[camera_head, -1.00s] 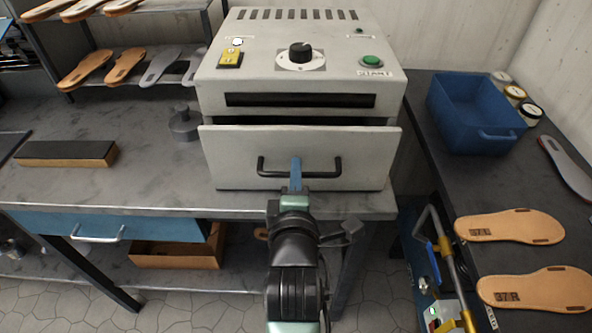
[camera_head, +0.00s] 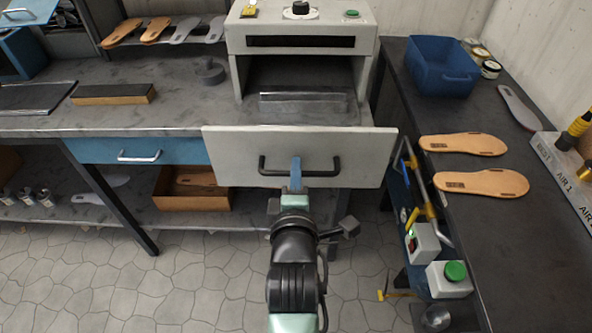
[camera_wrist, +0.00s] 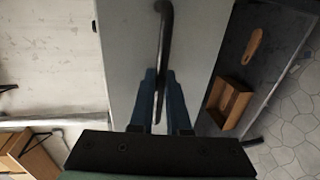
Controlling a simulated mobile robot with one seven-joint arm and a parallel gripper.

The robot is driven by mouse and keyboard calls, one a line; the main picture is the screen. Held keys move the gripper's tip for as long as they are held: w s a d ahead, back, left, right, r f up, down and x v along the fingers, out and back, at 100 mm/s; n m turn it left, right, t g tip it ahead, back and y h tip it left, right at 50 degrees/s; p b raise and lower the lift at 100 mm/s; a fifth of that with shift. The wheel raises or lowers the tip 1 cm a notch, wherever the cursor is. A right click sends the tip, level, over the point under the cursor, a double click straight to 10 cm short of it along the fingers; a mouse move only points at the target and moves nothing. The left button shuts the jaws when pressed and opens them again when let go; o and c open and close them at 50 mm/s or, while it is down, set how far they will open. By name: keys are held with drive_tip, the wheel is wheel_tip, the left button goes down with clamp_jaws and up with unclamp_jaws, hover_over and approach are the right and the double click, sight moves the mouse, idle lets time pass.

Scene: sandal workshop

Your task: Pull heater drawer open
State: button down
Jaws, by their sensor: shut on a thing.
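The heater (camera_head: 300,28) is a grey box on the workbench with a black dial and a green button on top. Its drawer (camera_head: 230,152) is pulled well out, and a dark opening shows behind the front panel with a metal piece (camera_head: 303,103) inside. My gripper (camera_head: 296,172) is shut on the black drawer handle (camera_head: 325,171). In the wrist view the blue fingers (camera_wrist: 161,100) close around the handle bar (camera_wrist: 164,40). The drawer's interior floor is partly hidden by its front panel.
A blue bin (camera_head: 440,68) and two tan insoles (camera_head: 482,183) lie on the right bench. A blue bench drawer (camera_head: 137,151) with a metal handle is at left, with a cardboard box (camera_head: 190,190) below. Control boxes (camera_head: 450,280) stand low at right. The tiled floor at left is clear.

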drive_tip(key=shift+s, duration=0.15)
drive_tip(key=c, duration=0.9)
unclamp_jaws()
drive_tip(key=v, duration=1.3)
drive_tip(key=shift+b, duration=0.35)
